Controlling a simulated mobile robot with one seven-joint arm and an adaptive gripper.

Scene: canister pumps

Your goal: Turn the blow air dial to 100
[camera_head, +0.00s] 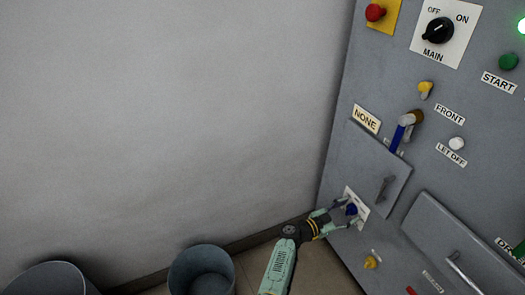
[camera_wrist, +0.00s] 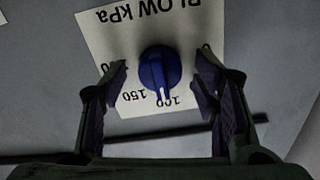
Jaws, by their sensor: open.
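The blue blow dial (camera_wrist: 160,70) sits on a white plate (camera_wrist: 98,28) marked BLOW kPa, which appears upside down in the wrist view. Its white pointer line points down in that view, between the 150 and 100 marks and closer to 100. My gripper (camera_wrist: 162,82) is open, with one finger on each side of the dial and visible gaps between fingers and dial. In the head view the dial (camera_head: 351,210) is at the lower part of the grey cabinet, with my gripper (camera_head: 343,213) around it. Part of the plate is hidden by the fingers.
The grey cabinet (camera_head: 345,165) carries a main switch (camera_head: 438,31), a red button (camera_head: 375,12), a yellow knob (camera_head: 371,262) below the dial, and door handles (camera_head: 385,188). A grey bin (camera_head: 202,272) stands on the floor by the wall.

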